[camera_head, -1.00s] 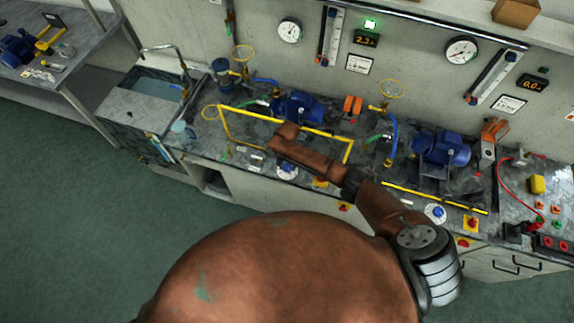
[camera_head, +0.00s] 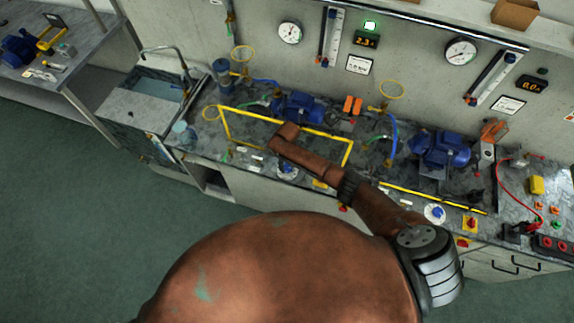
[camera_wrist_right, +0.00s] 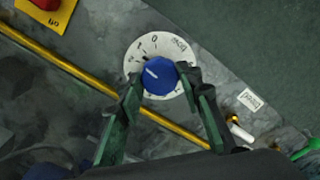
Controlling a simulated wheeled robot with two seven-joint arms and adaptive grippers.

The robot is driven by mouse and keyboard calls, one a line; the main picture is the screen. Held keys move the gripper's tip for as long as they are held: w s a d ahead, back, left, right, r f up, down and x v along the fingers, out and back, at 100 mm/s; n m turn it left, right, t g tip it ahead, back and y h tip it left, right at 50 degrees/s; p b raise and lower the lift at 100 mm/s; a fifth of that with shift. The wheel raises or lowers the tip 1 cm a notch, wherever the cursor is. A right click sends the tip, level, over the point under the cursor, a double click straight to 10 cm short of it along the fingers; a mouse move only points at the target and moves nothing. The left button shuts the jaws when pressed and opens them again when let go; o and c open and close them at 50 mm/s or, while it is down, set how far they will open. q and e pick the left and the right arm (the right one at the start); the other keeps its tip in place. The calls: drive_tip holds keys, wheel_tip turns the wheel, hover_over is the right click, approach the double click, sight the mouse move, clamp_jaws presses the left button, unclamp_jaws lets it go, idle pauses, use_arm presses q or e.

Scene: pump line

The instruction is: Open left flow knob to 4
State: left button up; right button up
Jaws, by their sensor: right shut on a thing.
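The left flow knob (camera_wrist_right: 158,76) is blue with a white pointer line. It sits on a round white dial (camera_wrist_right: 134,63) with black marks and a 0 near the top of the wrist view. The pointer line slants to the upper left; the mark it meets is too small to read. In the head view the knob (camera_head: 287,168) is at the bench's front edge, below the brown arm. My right gripper (camera_wrist_right: 160,82) is shut on the knob, one dark green finger on each side. My left gripper is not in view.
A yellow pipe (camera_wrist_right: 70,70) runs diagonally beside the dial. A red switch on a yellow plate (camera_wrist_right: 58,16) is at the upper left of the wrist view. A lit display (camera_head: 366,39) seems to read 2.3. A second blue knob (camera_head: 436,212) is farther right.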

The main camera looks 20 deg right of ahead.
drive_tip(key=n, duration=0.3)
drive_tip(key=shift+n, duration=0.4)
drive_tip(key=n, duration=0.3)
drive_tip(key=shift+n, duration=0.3)
drive_tip(key=n+b, duration=0.1)
drive_tip(key=n, duration=0.5)
drive_tip(key=shift+w+d, duration=0.1)
drive_tip(key=shift+d, duration=0.05)
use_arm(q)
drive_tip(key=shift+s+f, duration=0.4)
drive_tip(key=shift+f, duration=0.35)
use_arm(e)
drive_tip(key=shift+r+n, duration=0.1)
drive_tip(key=shift+n, duration=1)
drive_tip(key=shift+w+d, duration=0.1)
drive_tip(key=shift+w, duration=0.05)
drive_tip(key=o, duration=1.1)
drive_tip(key=shift+o, duration=0.3)
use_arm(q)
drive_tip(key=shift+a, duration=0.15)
use_arm(e)
drive_tip(key=shift+a, duration=0.2)
